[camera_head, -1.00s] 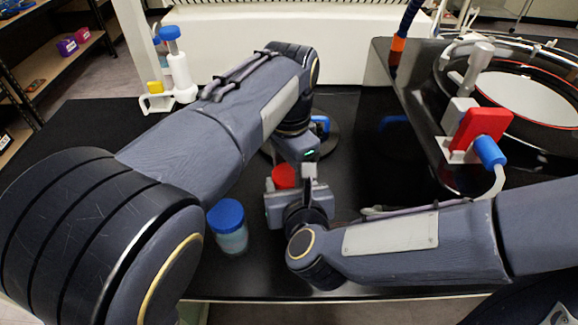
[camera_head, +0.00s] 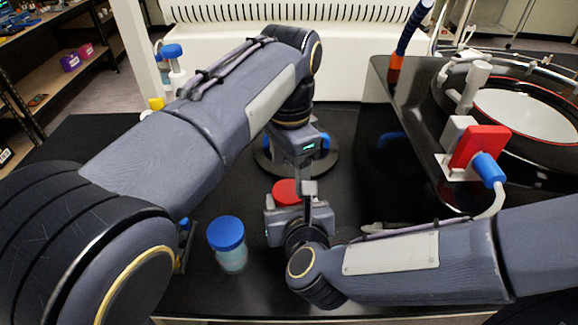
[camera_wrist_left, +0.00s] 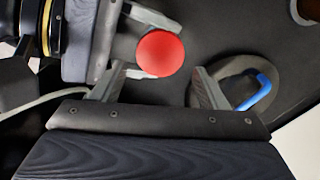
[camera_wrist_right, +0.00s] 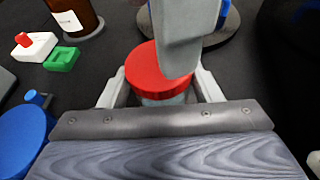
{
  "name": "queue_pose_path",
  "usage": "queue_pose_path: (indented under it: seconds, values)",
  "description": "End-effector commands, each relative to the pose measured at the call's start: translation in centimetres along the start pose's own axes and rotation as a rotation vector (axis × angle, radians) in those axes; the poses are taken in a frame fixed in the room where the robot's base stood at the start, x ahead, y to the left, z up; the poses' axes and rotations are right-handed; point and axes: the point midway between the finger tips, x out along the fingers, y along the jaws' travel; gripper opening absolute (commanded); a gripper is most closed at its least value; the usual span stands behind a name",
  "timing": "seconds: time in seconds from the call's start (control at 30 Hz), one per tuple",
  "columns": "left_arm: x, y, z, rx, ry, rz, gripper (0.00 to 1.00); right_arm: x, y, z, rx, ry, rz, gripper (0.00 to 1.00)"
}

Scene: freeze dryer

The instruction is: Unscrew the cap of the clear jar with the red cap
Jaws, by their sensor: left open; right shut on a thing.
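The clear jar (camera_wrist_right: 168,99) with the red cap (camera_head: 287,192) stands on the black bench. Its red cap also shows in the left wrist view (camera_wrist_left: 160,54) and in the right wrist view (camera_wrist_right: 157,68). My right gripper (camera_wrist_right: 158,95) is shut on the jar body below the cap, one finger on each side. In the right wrist view, part of the left gripper covers the cap's right side. The jar body is mostly hidden in the head view.
A blue-capped jar (camera_head: 228,245) stands left of my right gripper. A round dark base with a blue part (camera_head: 325,143) lies behind the grippers. In the right wrist view are a brown bottle (camera_wrist_right: 72,15) and a green block (camera_wrist_right: 62,58). The freeze dryer's round chamber is at right.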

Motion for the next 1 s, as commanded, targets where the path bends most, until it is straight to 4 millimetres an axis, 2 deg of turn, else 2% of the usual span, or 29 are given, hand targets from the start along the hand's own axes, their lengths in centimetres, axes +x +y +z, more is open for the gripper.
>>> queue_pose_path:
  seconds: [0.23,0.43,0.57,0.8,1.0]
  values:
    - [-2.1,-0.1,0.0,0.358,0.000,-0.002,0.67,0.0,0.0,0.0,0.000,-0.001,0.000,0.00]
    - [-2.5,0.0,0.0,0.515,-0.003,0.001,0.67,0.0,0.0,0.0,0.000,-0.001,0.000,0.00]
    - [-1.1,0.0,0.0,0.524,-0.004,0.002,0.67,0.0,0.0,0.0,0.000,-0.001,0.000,0.00]
    - [2.7,0.0,0.1,0.521,-0.004,0.001,0.67,0.0,0.0,0.0,0.000,-0.001,0.000,0.00]
    - [4.6,0.0,0.0,0.521,-0.002,0.000,0.67,0.0,0.0,0.0,0.000,-0.001,0.000,0.00]
